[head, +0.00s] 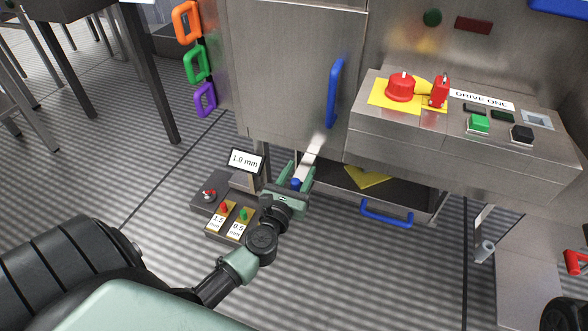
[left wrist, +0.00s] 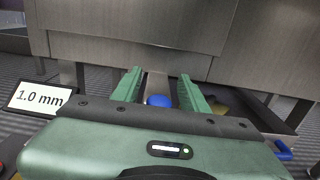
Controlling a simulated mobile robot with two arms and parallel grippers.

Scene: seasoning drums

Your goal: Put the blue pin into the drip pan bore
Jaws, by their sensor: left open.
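The blue pin (head: 296,183) shows as a round blue head between the fingers of my left gripper (head: 301,174). The pin's head also shows in the left wrist view (left wrist: 159,101), between the two green fingers and near the palm, with a gap to each finger. My left gripper is open. The pin's lower part is hidden, and I cannot tell what it stands in. The drip pan (head: 407,207) is a tray with a blue handle (head: 386,213) under the cabinet, right of the gripper. I cannot make out its bore. My right gripper is not in view.
A base with a red pin (head: 224,208) and a green pin (head: 243,214), labelled 1.5 and 0.5, lies left of the gripper. A "1.0 mm" display (head: 245,161) stands behind it. The steel cabinet (head: 285,80) and a control box (head: 450,140) rise behind.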

